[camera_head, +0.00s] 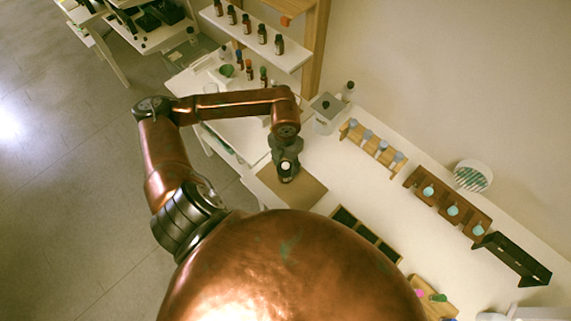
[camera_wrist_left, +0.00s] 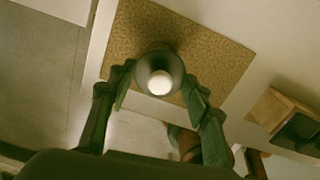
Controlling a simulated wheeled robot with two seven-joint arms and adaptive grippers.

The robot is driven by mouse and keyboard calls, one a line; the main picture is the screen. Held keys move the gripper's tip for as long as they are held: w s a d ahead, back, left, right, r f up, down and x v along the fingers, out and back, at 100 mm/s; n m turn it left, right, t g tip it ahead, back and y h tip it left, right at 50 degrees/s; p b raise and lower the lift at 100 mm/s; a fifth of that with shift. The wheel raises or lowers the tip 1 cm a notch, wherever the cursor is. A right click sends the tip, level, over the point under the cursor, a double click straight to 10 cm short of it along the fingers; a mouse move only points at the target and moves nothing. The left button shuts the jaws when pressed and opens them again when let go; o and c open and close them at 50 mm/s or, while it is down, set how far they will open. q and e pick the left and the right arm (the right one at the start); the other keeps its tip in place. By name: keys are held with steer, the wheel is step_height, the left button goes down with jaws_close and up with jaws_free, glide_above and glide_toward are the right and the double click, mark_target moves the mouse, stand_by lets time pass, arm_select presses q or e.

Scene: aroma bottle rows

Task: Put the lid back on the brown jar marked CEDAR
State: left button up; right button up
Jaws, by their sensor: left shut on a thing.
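My left gripper (camera_head: 287,170) is over the brown mat (camera_head: 313,190) on the white table. In the left wrist view, its fingers (camera_wrist_left: 160,88) are shut on a dark round piece (camera_wrist_left: 160,60) with a pale round middle, seen end-on. I cannot tell whether this piece is the lid or a jar. The brown speckled mat (camera_wrist_left: 215,50) lies beneath it. Several brown bottles (camera_head: 262,34) stand on the upper shelf, too small to read. I cannot pick out a jar marked CEDAR. My right gripper is not in view.
A wooden rack (camera_head: 371,147) with grey-blue tops stands on the table to the right. Beyond are a brown rack (camera_head: 448,207), a round white dish (camera_head: 473,175) and a black stand (camera_head: 513,258). A dark compartment tray (camera_head: 366,233) lies nearer. The table between them is clear.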

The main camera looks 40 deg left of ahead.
arm_select(q)
steer(key=shift+b, duration=0.3)
stand_by(0.6)
steer(key=o, duration=1)
steer(key=o, duration=0.5)
